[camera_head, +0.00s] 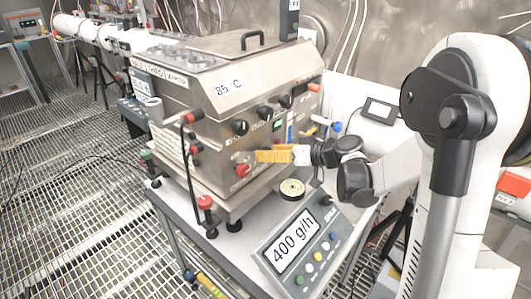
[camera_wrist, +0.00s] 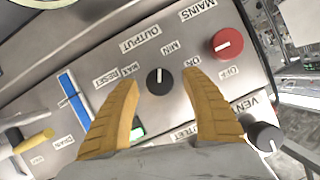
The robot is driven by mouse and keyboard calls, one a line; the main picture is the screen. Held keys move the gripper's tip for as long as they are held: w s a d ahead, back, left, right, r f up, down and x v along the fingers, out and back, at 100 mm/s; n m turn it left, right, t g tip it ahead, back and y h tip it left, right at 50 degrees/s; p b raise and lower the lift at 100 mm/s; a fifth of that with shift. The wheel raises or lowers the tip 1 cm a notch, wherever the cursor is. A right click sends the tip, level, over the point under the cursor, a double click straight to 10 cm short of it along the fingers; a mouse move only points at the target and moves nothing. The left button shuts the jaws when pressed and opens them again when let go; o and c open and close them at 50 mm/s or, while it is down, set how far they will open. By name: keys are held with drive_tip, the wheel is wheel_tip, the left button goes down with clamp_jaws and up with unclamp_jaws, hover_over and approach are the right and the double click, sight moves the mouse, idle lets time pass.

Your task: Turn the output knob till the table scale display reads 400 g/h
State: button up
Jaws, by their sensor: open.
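The table scale (camera_head: 297,250) stands on the table in front of the steel machine, and its display (camera_head: 293,241) reads 400 g/h. In the wrist view the output knob (camera_wrist: 159,81) is a small black dial with a white pointer line, between the OUTPUT, MIN and MAX labels. The pointer line points up in that picture, roughly toward MIN. My gripper (camera_wrist: 162,82) is open, with one yellow fingertip on each side of the knob and a gap at each side. In the head view my gripper (camera_head: 272,155) is at the panel and the output knob cannot be made out.
A red mains knob (camera_wrist: 227,43) and a black vent knob (camera_wrist: 265,137) sit close to my right finger. A blue strip (camera_wrist: 75,97) and a yellow handle (camera_wrist: 35,140) are at the left. A round dish (camera_head: 291,189) stands between machine and scale.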

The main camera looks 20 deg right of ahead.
drive_tip(key=v, duration=1)
drive_tip(key=shift+s+d, duration=0.15)
drive_tip(key=shift+s, duration=0.05)
drive_tip(key=shift+r, duration=0.1)
drive_tip(key=s+a+f+m+g+h, duration=0.1)
drive_tip(key=s+a+m+g+h, duration=0.2)
drive_tip(key=s+a, duration=0.55)
drive_tip(key=s+d+f+m+h, duration=0.1)
drive_tip(key=s+h, duration=0.4)
drive_tip(key=s, duration=0.7)
drive_tip(key=shift+d+m+h, duration=0.25)
drive_tip(key=shift+m+h, duration=0.05)
drive_tip(key=shift+h, duration=0.1)
drive_tip(key=shift+s+f, duration=0.1)
idle(4.1)
